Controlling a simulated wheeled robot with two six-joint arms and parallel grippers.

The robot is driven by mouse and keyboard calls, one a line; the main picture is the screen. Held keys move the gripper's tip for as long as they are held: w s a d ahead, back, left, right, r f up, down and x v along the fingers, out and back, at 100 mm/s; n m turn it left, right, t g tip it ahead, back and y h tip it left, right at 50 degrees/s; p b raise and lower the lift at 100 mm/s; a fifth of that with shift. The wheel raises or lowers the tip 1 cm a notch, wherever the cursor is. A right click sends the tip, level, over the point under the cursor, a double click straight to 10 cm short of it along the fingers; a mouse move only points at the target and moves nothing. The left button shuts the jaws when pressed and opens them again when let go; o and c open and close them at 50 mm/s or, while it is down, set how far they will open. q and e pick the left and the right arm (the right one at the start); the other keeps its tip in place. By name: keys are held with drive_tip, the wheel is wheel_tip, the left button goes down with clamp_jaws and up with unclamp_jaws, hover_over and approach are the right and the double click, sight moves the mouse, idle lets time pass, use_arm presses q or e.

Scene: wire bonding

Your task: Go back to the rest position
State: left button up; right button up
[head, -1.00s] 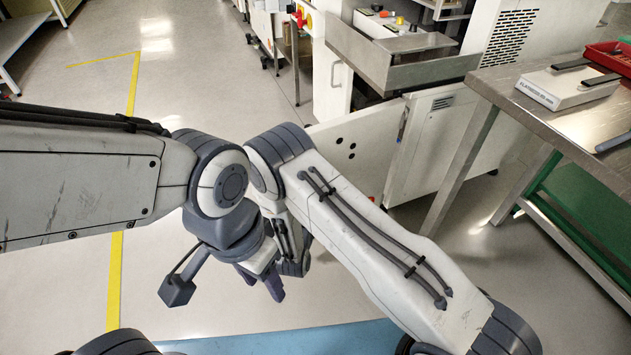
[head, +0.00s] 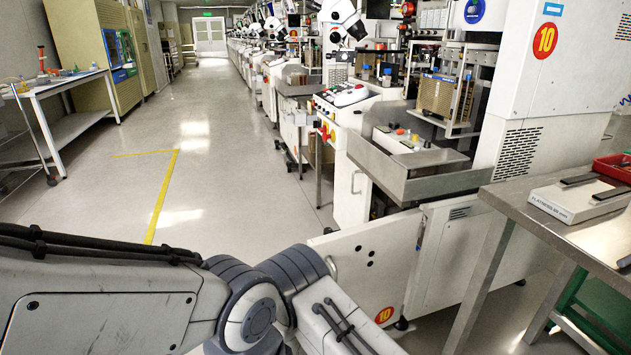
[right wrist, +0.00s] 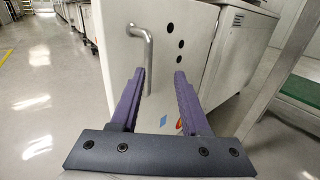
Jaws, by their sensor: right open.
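My right gripper (right wrist: 157,105) shows in the right wrist view. Its two purple fingers are apart with nothing between them. Beyond them are a white machine panel with a metal handle (right wrist: 149,50) and a row of dark holes. In the head view, parts of my own arms fill the lower left and bottom middle. Neither gripper shows in the head view now; the lower edge of the picture cuts them off.
A white machine marked 10 (head: 548,75) stands at the right, with a metal tray (head: 430,182) at its front. A steel table (head: 580,235) at the right holds a white box (head: 575,200) and a red bin (head: 615,168). A white bench (head: 60,85) stands at the left. The aisle floor (head: 215,120) is clear.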

drive_tip(key=s+d+r+m+g+h, duration=0.55)
drive_tip(key=d+r+m, duration=0.25)
drive_tip(key=r, duration=0.2)
drive_tip(key=s+d+r+m+g, duration=0.3)
drive_tip(key=s+m+g, duration=0.45)
drive_tip(key=s, duration=0.25)
drive_tip(key=s+a+r+m+g+y, duration=0.2)
drive_tip(key=s+a+m+y, duration=0.2)
drive_tip(key=s+a+y, duration=0.3)
drive_tip(key=s+a+r+m+g+y, duration=0.2)
drive_tip(key=s+a+m+y, duration=0.35)
drive_tip(key=s, duration=0.35)
wheel_tip(320, 180, up, 31)
drive_tip(key=p, duration=3.1)
drive_tip(key=shift+s+d+n, duration=0.15)
drive_tip(key=shift+d+n, duration=0.25)
drive_tip(key=shift+d, duration=0.1)
